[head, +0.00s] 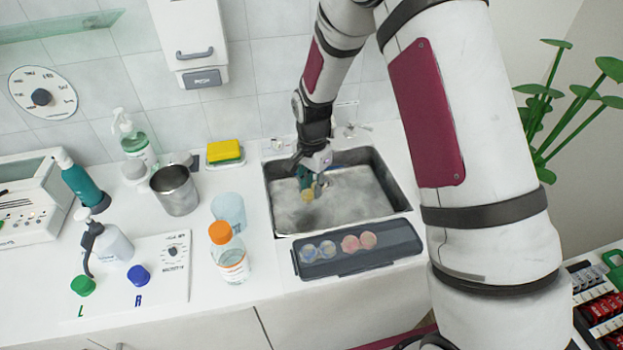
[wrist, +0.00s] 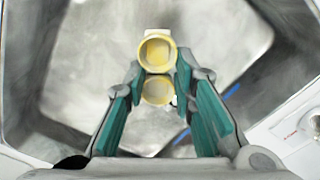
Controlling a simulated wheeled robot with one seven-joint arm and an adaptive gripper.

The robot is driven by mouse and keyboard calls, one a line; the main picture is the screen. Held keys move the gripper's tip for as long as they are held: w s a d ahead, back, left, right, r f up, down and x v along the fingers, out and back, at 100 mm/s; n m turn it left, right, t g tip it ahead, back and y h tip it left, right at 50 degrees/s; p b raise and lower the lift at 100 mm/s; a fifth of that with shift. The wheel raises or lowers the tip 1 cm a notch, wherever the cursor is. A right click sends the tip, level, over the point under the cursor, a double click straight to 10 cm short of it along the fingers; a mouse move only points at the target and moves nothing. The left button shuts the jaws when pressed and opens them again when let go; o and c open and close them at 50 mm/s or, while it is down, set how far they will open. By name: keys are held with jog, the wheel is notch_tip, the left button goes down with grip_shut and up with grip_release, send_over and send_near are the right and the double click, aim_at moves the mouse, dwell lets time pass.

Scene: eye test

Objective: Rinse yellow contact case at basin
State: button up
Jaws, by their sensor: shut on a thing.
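The yellow contact case (wrist: 157,52) shows in the wrist view as two round yellow wells, one above the other. It also shows small in the head view (head: 308,195). My gripper (wrist: 158,74) is shut on it, with one green-padded finger on each side. In the head view my gripper (head: 313,182) points down inside the steel basin (head: 362,192), with the case low in the basin. I cannot tell whether the case touches the basin floor or whether water is running over it.
A dark tray (head: 350,266) with blue and pink cases lies along the basin's front edge. An orange-capped bottle (head: 232,264), a clear tumbler (head: 229,208) and a steel cup (head: 175,192) stand left of it. A yellow sponge (head: 225,150) lies behind.

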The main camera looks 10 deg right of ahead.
aim_at(312, 192)
jog(key=shift+f+b, duration=0.95)
jog(key=shift+f, duration=1.6)
jog(key=shift+r, duration=0.15)
jog(key=shift+r+p, duration=2.3)
jog(key=shift+r, duration=3.4)
notch_tip(312, 192, up, 4)
jog(key=shift+f+p, duration=0.1)
jog(key=shift+p, duration=0.5)
